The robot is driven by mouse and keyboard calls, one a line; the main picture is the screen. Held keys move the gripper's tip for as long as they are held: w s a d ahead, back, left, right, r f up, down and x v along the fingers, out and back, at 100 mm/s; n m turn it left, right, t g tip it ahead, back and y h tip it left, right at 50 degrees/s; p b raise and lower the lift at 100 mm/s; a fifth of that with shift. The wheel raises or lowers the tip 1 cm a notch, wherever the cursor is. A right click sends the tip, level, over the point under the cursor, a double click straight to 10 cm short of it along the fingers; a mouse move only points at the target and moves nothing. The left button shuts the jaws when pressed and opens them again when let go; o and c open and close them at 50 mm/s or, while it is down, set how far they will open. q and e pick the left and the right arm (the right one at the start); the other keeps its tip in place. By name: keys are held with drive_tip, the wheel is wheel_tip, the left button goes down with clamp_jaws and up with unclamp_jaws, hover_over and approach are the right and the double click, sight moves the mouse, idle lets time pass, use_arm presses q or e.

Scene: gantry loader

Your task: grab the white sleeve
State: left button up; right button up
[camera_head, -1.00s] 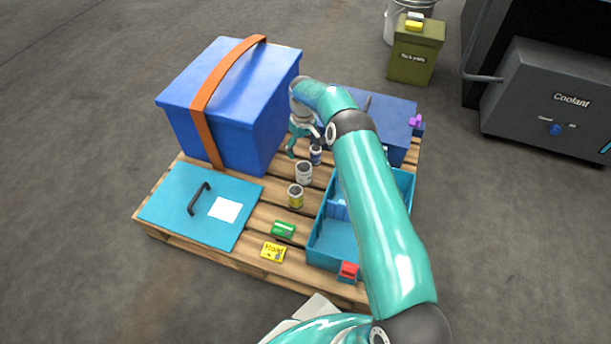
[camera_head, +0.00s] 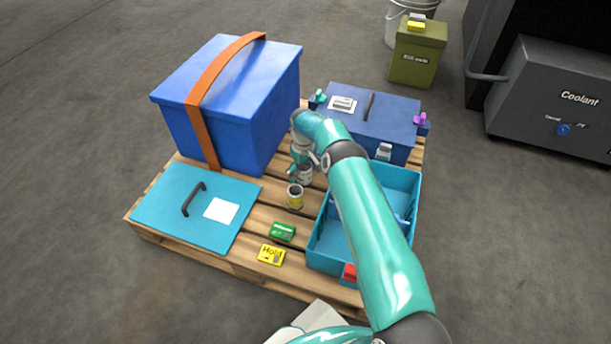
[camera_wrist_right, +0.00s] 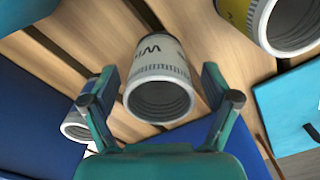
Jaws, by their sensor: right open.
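The white sleeve (camera_head: 306,174) stands on the pallet slats in the head view, partly hidden by my right gripper (camera_head: 299,172). In the right wrist view the white sleeve (camera_wrist_right: 160,70) has dark print and a hollow open end. My right gripper (camera_wrist_right: 160,88) is open, with one finger on each side of the sleeve and visible gaps between. Whether the fingertips reach down past its rim I cannot tell. My left gripper is not in view.
A yellow sleeve (camera_head: 295,197) stands close in front, and a blue sleeve (camera_wrist_right: 80,122) shows beside the left finger in the wrist view. A blue strapped box (camera_head: 235,85), a dark blue case (camera_head: 390,115) and an open teal bin (camera_head: 325,240) surround the spot.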

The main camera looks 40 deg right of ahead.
drive_tip(key=c, duration=1.5)
drive_tip(key=shift+c, duration=0.7)
drive_tip(key=shift+r, duration=0.2)
